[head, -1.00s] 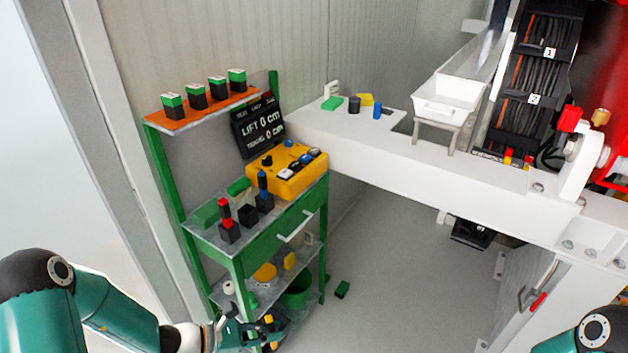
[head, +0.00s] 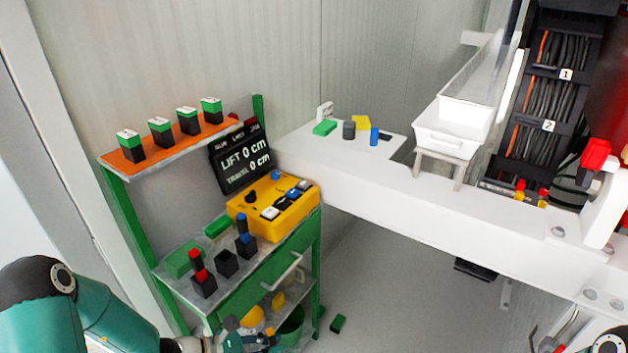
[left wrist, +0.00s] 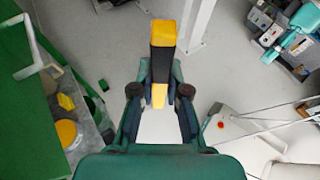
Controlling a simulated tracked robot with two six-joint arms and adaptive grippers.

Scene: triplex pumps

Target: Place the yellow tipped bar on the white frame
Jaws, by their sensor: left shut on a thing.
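My left gripper (left wrist: 160,80) is shut on the yellow tipped bar (left wrist: 162,62) in the left wrist view. The bar is dark with yellow ends and sticks out past the fingertips. The white frame (head: 400,185) runs across the middle and right of the head view, well above and right of the gripper. My right gripper does not show.
The green cart (head: 318,250) carries a yellow control box (head: 285,222) and black holders with red and blue tops. Small green, grey, yellow and blue pieces lie at the frame's left end. A white tray (head: 443,143) stands on the frame. Grey floor lies below.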

